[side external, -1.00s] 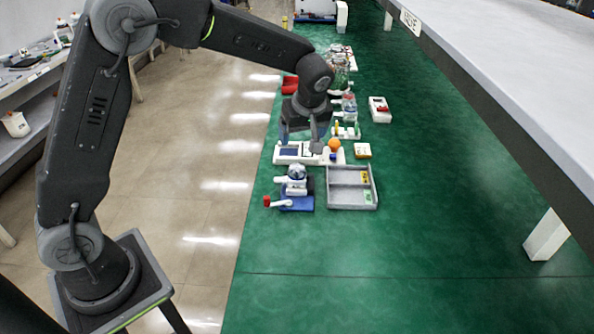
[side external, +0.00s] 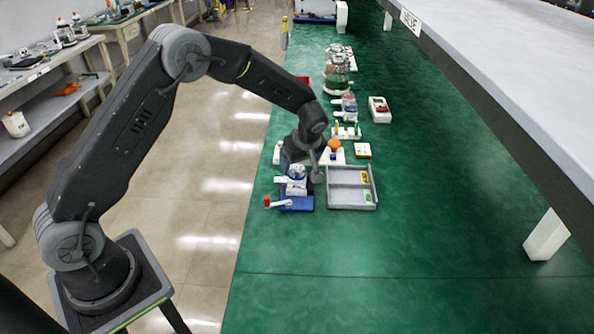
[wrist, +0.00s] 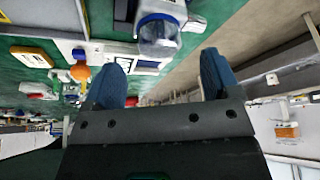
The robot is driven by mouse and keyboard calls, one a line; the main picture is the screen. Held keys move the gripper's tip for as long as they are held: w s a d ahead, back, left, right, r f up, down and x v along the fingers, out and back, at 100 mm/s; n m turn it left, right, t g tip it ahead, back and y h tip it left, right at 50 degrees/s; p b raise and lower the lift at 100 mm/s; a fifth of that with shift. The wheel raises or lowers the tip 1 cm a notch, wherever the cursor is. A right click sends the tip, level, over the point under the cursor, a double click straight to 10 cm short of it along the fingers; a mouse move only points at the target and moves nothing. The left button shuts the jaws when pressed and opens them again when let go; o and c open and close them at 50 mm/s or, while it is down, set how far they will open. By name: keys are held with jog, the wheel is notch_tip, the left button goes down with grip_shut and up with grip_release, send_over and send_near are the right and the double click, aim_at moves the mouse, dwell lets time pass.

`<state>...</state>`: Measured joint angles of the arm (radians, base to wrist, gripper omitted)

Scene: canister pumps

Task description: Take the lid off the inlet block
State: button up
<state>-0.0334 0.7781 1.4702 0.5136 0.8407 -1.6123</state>
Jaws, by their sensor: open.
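The canister pump (side external: 297,201) sits on a blue base near the bench's left edge, with a red-ended handle (side external: 267,201) at its left. I cannot make out for certain which part is the inlet block or its lid. In the wrist view a clear rounded cover with a blue ring (wrist: 158,33) shows on a white body, beyond my fingertips and apart from them. My gripper (wrist: 163,75) is open, with nothing between its two blue fingers. In the side view the wrist is just behind and above the pump and partly hides it; the fingertips are hard to see there.
A grey two-compartment tray (side external: 351,208) with small items stands right of the pump. A white unit with an orange ball (side external: 334,145) is behind, partly hidden by my arm. The green bench in front is clear.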

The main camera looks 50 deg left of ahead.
aim_at(296, 166)
jog(key=shift+x, duration=2)
jog(key=shift+w+a+r, duration=0.1)
jog(key=shift+a+r, duration=0.05)
jog(key=shift+c, duration=0.4)
jog(key=c, duration=0.9)
